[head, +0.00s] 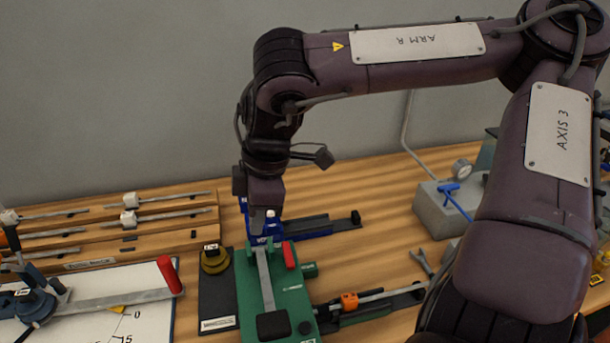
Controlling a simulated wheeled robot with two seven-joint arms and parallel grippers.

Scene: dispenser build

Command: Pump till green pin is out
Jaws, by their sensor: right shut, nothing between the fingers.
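My right gripper (264,222) points straight down, shut and empty, over a blue device (262,238) at the middle of the table. It hides part of this device, and I cannot tell whether they touch. In front stands a green device (253,290) with a long metal lever (265,275), a black pad (273,325), a red tab (289,255) and a short green cylinder (309,269) on its right side. I cannot make out a loose green pin. My left gripper is out of view.
A dark blue rail (320,226) extends right from the blue device. A grey block (440,212) stands right.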

